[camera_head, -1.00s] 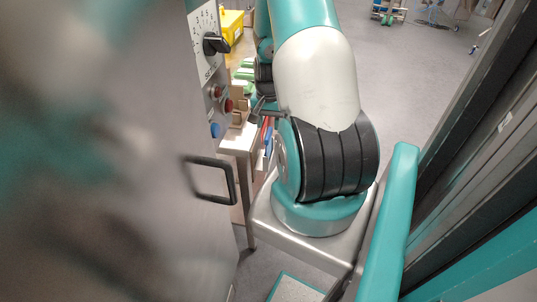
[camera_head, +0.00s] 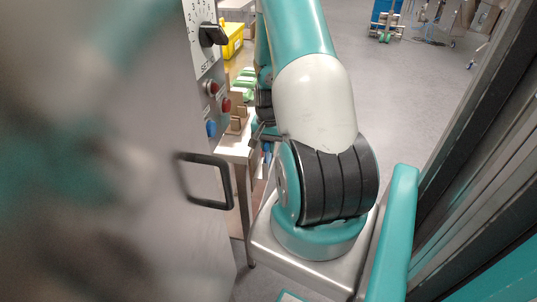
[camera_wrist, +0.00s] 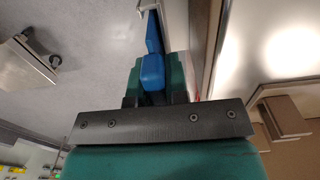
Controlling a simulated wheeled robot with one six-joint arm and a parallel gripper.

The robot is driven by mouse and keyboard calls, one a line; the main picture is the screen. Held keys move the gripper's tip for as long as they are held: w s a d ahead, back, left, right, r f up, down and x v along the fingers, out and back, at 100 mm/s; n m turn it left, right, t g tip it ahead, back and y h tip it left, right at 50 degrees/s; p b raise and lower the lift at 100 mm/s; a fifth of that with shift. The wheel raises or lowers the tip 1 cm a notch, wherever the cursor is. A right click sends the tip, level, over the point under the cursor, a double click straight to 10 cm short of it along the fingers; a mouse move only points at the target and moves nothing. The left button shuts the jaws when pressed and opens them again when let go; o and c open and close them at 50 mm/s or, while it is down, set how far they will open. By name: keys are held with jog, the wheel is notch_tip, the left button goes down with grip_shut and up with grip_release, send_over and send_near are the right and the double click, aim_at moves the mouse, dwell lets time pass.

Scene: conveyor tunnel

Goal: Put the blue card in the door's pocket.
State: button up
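A blue piece (camera_wrist: 152,72), which looks like the blue card, sits between the teal fingers of my gripper (camera_wrist: 153,82) in the wrist view. My gripper appears shut on it, and the blue part sticks out past the fingertips. In the head view my gripper is mostly hidden behind my arm. A grey metal panel with a black handle (camera_head: 207,204) fills the left of the head view, close and blurred. I cannot tell whether it is the door, and I see no pocket clearly.
The panel carries a black dial (camera_head: 212,35), red buttons (camera_head: 212,88) and a blue button (camera_head: 211,128). Behind it is a table with a yellow bin (camera_head: 233,40). A dark frame (camera_head: 470,130) stands close on the right. Open grey floor (camera_head: 415,90) lies beyond my arm.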

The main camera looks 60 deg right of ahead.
jog(key=shift+o, duration=0.6)
grip_shut()
jog(key=shift+r, duration=0.1)
jog(key=shift+r+p, duration=1.25)
jog(key=shift+r, duration=0.15)
jog(key=shift+r, duration=0.1)
notch_tip(320, 180, up, 6)
jog(key=p, duration=0.5)
jog(key=shift+r, duration=0.2)
jog(key=shift+f, duration=0.1)
